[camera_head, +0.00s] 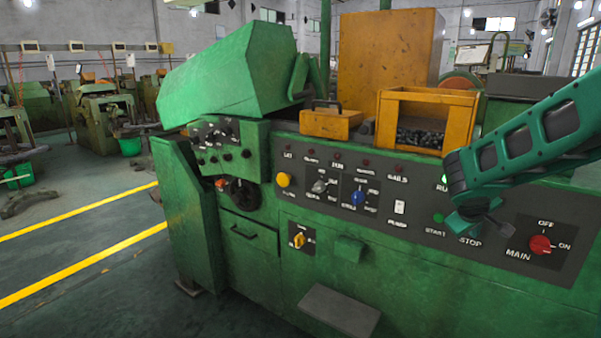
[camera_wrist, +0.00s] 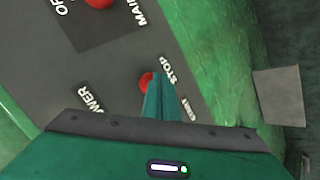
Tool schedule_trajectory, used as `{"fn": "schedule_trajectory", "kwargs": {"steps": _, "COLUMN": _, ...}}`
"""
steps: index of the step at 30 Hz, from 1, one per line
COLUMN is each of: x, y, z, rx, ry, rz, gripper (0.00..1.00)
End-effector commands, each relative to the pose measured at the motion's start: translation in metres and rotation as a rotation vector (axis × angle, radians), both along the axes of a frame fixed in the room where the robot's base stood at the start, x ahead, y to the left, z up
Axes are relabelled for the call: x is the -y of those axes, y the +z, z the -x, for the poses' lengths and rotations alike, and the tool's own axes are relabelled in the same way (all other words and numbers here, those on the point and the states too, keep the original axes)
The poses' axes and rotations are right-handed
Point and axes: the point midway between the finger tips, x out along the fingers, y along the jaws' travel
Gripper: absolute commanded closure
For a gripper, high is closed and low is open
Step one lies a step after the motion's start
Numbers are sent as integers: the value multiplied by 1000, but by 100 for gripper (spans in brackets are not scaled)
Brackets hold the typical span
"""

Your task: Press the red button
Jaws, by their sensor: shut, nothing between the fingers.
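The red button (camera_wrist: 146,80) is on the machine's dark control panel beside the STOP label. It is partly covered by my closed fingers in the wrist view. My gripper (camera_wrist: 160,80) is shut and empty, with its tips overlapping the button's right side; I cannot tell whether they touch it. In the head view my gripper (camera_head: 488,226) is at the panel just above the STOP label, and the button there is hidden behind it.
A red MAIN rotary switch (camera_head: 540,244) is to the right and also shows in the wrist view (camera_wrist: 98,3). A green START button (camera_head: 438,218) is just left of my gripper. An orange bin (camera_head: 458,102) of small parts stands on the machine above the panel.

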Motion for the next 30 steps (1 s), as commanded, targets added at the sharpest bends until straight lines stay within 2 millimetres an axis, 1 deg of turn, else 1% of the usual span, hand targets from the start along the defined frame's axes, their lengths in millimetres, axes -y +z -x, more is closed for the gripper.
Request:
{"fn": "schedule_trajectory", "kwargs": {"steps": 5, "x": 3, "y": 1, "z": -5, "rx": 1, "ry": -1, "rz": 0, "gripper": 100}}
{"fn": "schedule_trajectory", "kwargs": {"steps": 15, "x": 3, "y": 1, "z": -5, "rx": 1, "ry": 1, "rz": 0, "gripper": 100}}
{"fn": "schedule_trajectory", "kwargs": {"steps": 24, "x": -1, "y": 1, "z": 2, "rx": -1, "ry": 1, "rz": 0, "gripper": 100}}
{"fn": "schedule_trajectory", "kwargs": {"steps": 30, "x": -1, "y": 1, "z": 2, "rx": 0, "ry": 0, "rz": 0, "gripper": 100}}
